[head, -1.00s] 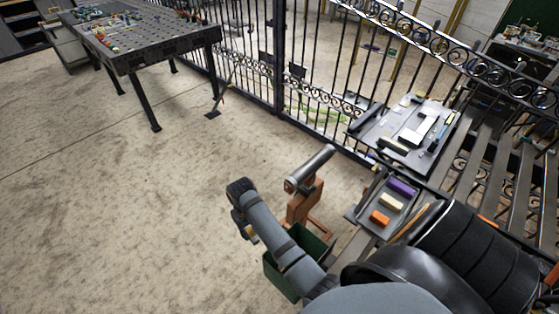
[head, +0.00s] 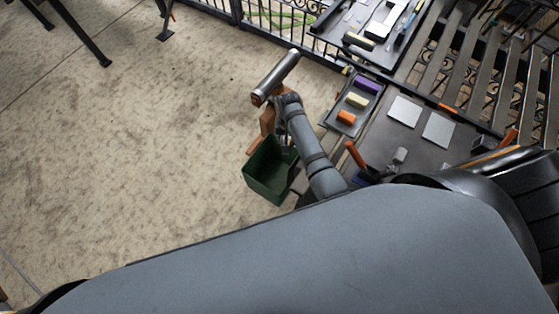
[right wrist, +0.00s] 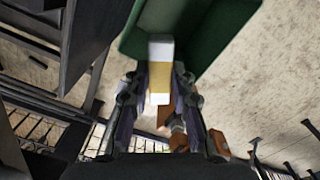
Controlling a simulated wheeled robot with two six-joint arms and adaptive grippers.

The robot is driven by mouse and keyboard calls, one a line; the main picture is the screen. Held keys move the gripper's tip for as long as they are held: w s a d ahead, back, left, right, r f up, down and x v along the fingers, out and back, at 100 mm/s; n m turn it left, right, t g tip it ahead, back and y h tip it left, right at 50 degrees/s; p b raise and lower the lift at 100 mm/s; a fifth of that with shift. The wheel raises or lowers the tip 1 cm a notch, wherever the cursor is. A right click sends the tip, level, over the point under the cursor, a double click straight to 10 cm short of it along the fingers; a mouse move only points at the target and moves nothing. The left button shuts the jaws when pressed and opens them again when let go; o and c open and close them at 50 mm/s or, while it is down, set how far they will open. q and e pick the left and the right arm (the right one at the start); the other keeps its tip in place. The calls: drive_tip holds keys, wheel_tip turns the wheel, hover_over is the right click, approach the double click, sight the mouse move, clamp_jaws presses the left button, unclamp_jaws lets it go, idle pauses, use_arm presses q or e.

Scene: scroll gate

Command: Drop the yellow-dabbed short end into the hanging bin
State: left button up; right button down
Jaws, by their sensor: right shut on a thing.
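The short end (right wrist: 160,52) is a white piece with a yellow dab across its middle. My right gripper (right wrist: 160,97) is shut on it, with a finger on each side. In the right wrist view, the piece's far part overlaps the open green bin (right wrist: 215,28). In the head view, the bin (head: 262,180) hangs at the edge of the bench, its top open. My right arm reaches to the bin's upper right rim there, and its gripper (head: 286,141) is small and partly hidden by the arm. I cannot tell the piece's height above the bin. My left gripper is out of view.
A tray (head: 338,122) with purple, yellow and orange blocks lies to the right. Two pale squares (head: 405,111) lie on the dark bench. Open floor (head: 120,150) lies left of the bin.

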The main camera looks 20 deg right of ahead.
use_arm(q)
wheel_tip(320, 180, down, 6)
drive_tip(key=b, duration=0.6)
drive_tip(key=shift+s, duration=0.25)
use_arm(e)
drive_tip(key=a+f+m, duration=0.3)
drive_tip(key=f+m, duration=0.2)
drive_tip(key=f, duration=0.6)
drive_tip(key=shift+s+a+f+m, duration=0.15)
drive_tip(key=shift+f+m, duration=0.15)
drive_tip(key=shift+f, duration=0.1)
drive_tip(key=c, duration=1.1)
unclamp_jaws()
